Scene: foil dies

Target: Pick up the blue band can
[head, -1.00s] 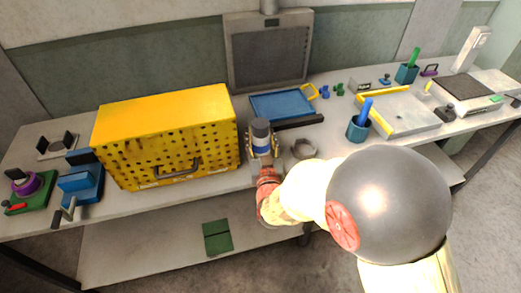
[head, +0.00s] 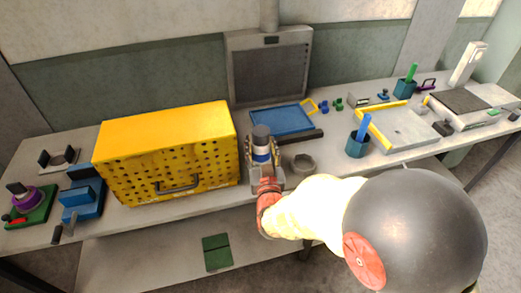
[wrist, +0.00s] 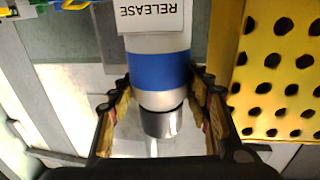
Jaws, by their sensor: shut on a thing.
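The blue band can (head: 262,150) is a pale cylinder with a blue band and a dark grey top. It stands roughly upright to the right of the yellow box. My gripper (head: 265,165) is shut around it from the front side, one finger on each flank. In the wrist view the can (wrist: 161,72) sits between the padded fingers of my gripper (wrist: 162,88) and appears upside down, with a white label reading RELEASE. The can's foot is hidden behind my gripper in the head view, so its gap to the bench is hard to judge.
The yellow perforated box (head: 170,150) stands close on the left. A grey ring-shaped holder (head: 303,163) is close on the right. Behind are a dark bar (head: 297,137) and a blue tray (head: 282,119). A teal cup (head: 358,146) stands further right.

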